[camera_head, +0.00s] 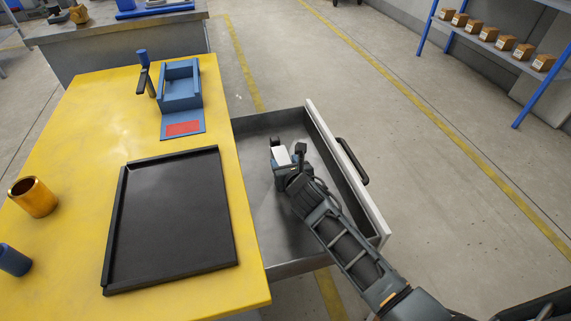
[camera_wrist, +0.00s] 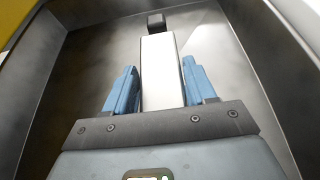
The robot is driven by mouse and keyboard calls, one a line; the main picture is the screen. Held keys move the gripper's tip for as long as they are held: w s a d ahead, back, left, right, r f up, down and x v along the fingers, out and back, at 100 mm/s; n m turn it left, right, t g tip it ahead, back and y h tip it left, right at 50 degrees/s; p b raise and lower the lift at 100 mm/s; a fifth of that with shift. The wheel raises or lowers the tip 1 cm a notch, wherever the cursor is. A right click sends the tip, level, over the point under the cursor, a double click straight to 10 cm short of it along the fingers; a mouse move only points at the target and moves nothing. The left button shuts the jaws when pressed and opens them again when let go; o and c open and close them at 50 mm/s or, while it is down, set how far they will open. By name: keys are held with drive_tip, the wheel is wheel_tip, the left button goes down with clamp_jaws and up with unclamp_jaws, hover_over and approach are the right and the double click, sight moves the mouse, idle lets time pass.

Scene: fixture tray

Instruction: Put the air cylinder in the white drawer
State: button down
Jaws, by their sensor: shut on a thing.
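The air cylinder is a silver, box-shaped body with a dark end. It shows in the wrist view (camera_wrist: 160,62) between the two blue fingers of my gripper (camera_wrist: 160,90), which are shut on it. In the head view the cylinder (camera_head: 280,155) is partly hidden by my gripper (camera_head: 286,164). The white drawer (camera_head: 350,180) is pulled open from the yellow table's right side, with a bare grey inside. My gripper and the cylinder are over or within the drawer's opening, towards its far half. I cannot tell whether the cylinder touches the drawer floor.
On the yellow table (camera_head: 75,140) are a black tray (camera_head: 175,215), a blue fixture (camera_head: 181,90) with a red patch, a gold cup (camera_head: 34,197) and a blue cylinder (camera_head: 13,260). A shelf with small boxes (camera_head: 505,43) stands at the far right.

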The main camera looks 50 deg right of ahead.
drive_tip(key=shift+c, duration=1.8)
unclamp_jaws()
drive_tip(key=shift+f, duration=0.1)
drive_tip(key=shift+r, duration=0.2)
drive_tip(key=p+v, duration=0.1)
drive_tip(key=v, duration=1.1)
